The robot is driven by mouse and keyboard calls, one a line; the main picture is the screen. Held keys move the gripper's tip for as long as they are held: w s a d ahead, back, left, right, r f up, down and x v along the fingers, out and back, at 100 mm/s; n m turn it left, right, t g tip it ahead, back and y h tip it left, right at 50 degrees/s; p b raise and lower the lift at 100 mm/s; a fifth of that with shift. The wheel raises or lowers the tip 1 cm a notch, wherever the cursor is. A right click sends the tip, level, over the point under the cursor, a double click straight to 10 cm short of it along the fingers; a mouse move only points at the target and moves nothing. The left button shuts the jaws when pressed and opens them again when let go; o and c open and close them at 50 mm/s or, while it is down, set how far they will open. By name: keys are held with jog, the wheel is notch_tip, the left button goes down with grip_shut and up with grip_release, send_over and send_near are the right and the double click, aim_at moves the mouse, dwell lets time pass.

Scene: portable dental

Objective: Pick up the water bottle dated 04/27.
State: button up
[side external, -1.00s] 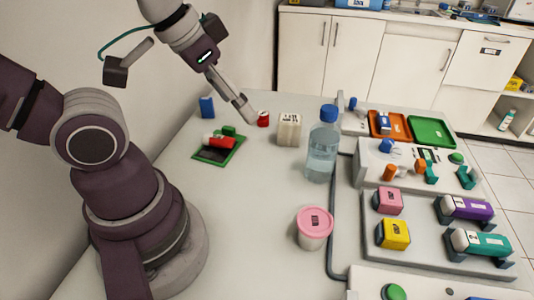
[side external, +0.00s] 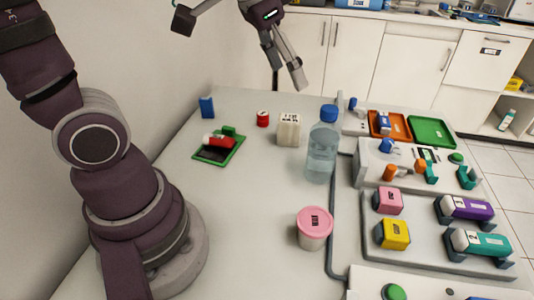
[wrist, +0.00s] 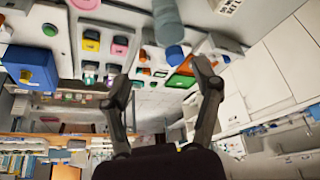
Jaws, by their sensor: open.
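A clear water bottle (side external: 322,152) with a blue cap stands upright on the table in the side external view, right of the white labelled box. No date can be read on it. In the wrist view the bottle (wrist: 167,24) shows at the top edge, partly cut off, its blue cap pointing down the picture. My gripper (side external: 287,88) is raised at the back of the table, above and left of the bottle in the picture. Its fingers are spread and empty. In the wrist view my gripper (wrist: 161,76) is open, with the bottle beyond the fingertips.
A white labelled box (side external: 289,131) and a red-topped item (side external: 263,119) stand left of the bottle. A pink-lidded tub (side external: 314,226) is in front. Trays and devices, including an orange tray (side external: 397,127), crowd the right.

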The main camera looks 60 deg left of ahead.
jog(key=m, duration=0.1)
send_near(327, 109)
jog(key=shift+g+h, duration=0.3)
jog(key=x, duration=1.1)
jog(key=shift+w+a, duration=0.3)
jog(key=shift+r, duration=0.1)
grip_shut()
